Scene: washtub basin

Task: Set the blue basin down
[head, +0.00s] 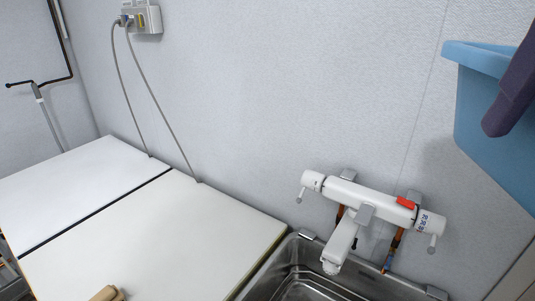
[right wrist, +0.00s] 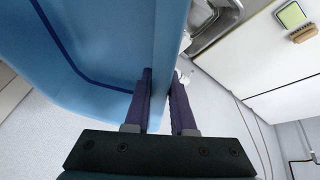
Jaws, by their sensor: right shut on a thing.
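The blue basin (head: 490,135) is held up in the air at the right edge of the head view, cut off by the frame and higher in the picture than the sink. It also fills the upper left of the right wrist view (right wrist: 110,60). My right gripper (right wrist: 160,85) is shut on the basin's wall, with one dark finger on each side of it. A dark finger also shows over the basin in the head view. My left gripper is not in view.
A metal sink (head: 305,285) with a white wall tap (head: 365,200) stands below, left of the basin. White counter panels (head: 165,235) to the left are mostly clear. A brown brush-like thing (head: 106,293) lies at the front edge.

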